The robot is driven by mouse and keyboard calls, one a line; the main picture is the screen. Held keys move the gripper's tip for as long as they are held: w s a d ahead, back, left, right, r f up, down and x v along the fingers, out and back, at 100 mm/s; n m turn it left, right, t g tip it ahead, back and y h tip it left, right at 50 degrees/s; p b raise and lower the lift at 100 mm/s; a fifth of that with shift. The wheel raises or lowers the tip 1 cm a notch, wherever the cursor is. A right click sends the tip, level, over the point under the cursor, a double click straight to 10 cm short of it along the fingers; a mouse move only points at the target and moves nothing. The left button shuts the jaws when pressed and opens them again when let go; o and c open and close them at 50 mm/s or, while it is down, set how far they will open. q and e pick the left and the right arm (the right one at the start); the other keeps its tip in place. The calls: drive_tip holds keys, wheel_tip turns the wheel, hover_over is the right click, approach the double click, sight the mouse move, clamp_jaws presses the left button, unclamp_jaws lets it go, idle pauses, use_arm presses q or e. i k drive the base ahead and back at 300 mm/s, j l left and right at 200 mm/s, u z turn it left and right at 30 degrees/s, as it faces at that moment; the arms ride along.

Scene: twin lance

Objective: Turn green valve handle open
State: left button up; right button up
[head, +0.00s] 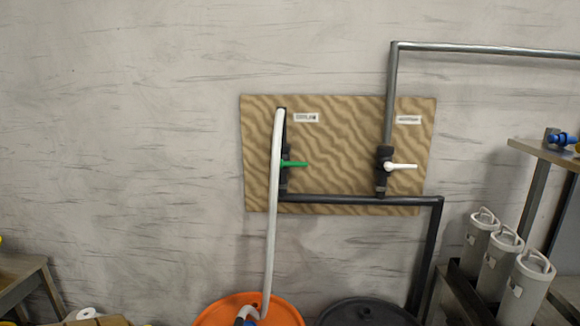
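The green valve handle (295,164) is on the wooden board (340,135) on the wall. It lies level and points right from a black valve body on an upright pipe. A white hose (273,200) runs down just left of it and hides part of the valve. A second valve with a white handle (402,166) sits to the right, its handle also level and pointing right. A small label is above each valve. Neither of my grippers shows in the head view.
An orange barrel (285,311) and a black barrel (365,312) stand below the board. Grey canisters (497,257) stand at the right, by a table (548,153) with a blue item. A wooden table (22,272) is at the far left. The space before the board looks clear.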

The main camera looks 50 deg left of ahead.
sight(283, 163)
drive_tip(key=u, duration=1.6)
